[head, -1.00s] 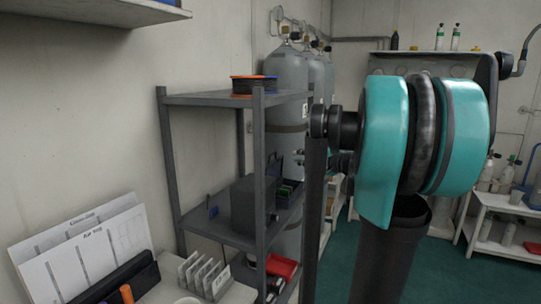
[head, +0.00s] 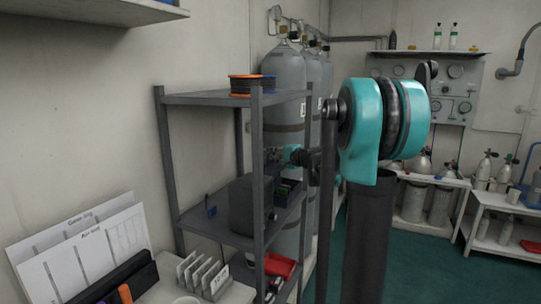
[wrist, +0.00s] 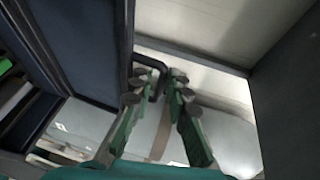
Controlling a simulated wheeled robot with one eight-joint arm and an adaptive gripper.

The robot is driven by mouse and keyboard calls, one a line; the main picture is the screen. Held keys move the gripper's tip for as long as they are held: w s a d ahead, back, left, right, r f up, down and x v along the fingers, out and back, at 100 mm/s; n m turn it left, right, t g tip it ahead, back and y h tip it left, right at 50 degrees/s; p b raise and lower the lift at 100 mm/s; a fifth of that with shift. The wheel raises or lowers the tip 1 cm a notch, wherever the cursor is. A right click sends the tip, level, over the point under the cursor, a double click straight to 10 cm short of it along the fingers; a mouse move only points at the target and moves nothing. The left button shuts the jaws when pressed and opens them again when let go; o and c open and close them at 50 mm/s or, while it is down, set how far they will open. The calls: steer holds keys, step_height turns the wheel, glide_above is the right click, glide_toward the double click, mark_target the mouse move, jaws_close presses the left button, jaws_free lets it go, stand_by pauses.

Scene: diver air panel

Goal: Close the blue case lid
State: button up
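In the wrist view the dark blue lid (wrist: 85,45) fills the upper left. A black handle-like loop (wrist: 150,66) stands at its edge. My gripper (wrist: 160,88) has its green fingers apart, with the loop at or between the fingertips; contact is unclear.
The grey rack (head: 258,160) has upright posts close to my arm. A cable spool (head: 245,86) sits on its top shelf, and a red item (head: 280,265) lies low. Tall gas cylinders (head: 285,75) stand behind. Green floor (head: 430,265) is clear at right.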

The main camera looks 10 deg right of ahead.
steer(key=shift+c, duration=0.3)
jaws_close()
